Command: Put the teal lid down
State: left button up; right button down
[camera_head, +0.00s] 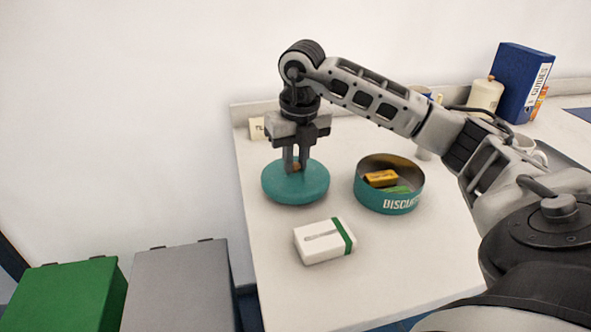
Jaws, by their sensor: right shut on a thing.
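The round teal lid (312,187) is near the left side of the white table, left of the teal biscuit tin. My right gripper (295,166) points down over the lid and is shut on the small orange-brown knob at its middle. The lid looks level; I cannot tell whether it touches the table. The open tin (390,207), marked with white letters, holds a yellow-orange block (381,178) and something green. My left gripper is not in view.
A white box with a green band (325,241) lies in front of the lid. A small card (257,128) stands behind it. A blue binder (521,80) and cream container (485,96) stand at the back right. Green (66,295) and grey (180,288) bins stand left of the table (300,294).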

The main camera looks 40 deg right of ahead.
aim_at(296, 165)
jog(key=shift+w+f, duration=0.1)
jog(key=shift+f, duration=1.55)
jog(key=shift+f, duration=0.15)
jog(key=c, duration=1.3)
grip_release()
jog(key=r, duration=0.4)
jog(key=s+r, duration=0.1)
jog(key=r, duration=0.7)
jog(key=shift+s+a+r+p, duration=0.15)
jog(key=shift+s+a+p, duration=0.05)
jog(key=shift+p, duration=0.1)
